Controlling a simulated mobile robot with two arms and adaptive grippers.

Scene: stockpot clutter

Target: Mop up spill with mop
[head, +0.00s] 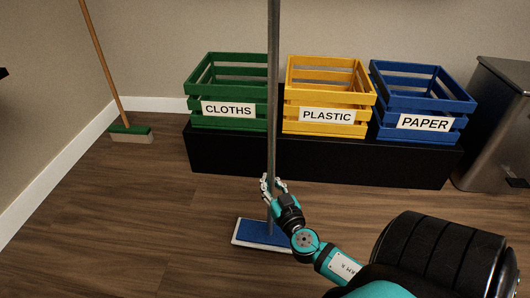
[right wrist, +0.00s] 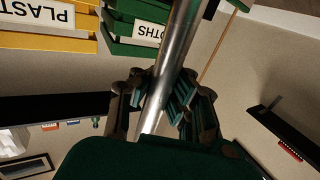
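The mop has a grey metal pole (head: 272,90) and a flat blue head (head: 264,234) with a white edge, which appears to rest flat on the wooden floor. My right gripper (head: 272,187) is at the lower part of the pole, above the head. In the right wrist view the fingers (right wrist: 163,98) lie on both sides of the shiny pole (right wrist: 176,58) and appear closed on it. The pole stands nearly upright. My left gripper is not in view. No spill can be made out on the visible floor.
A green CLOTHS crate (head: 228,109), a yellow PLASTIC crate (head: 326,114) and a blue PAPER crate (head: 424,122) stand on a low black bench (head: 330,157). A metal bin (head: 490,128) is at right. A broom (head: 131,132) leans in the left corner. Floor at left is clear.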

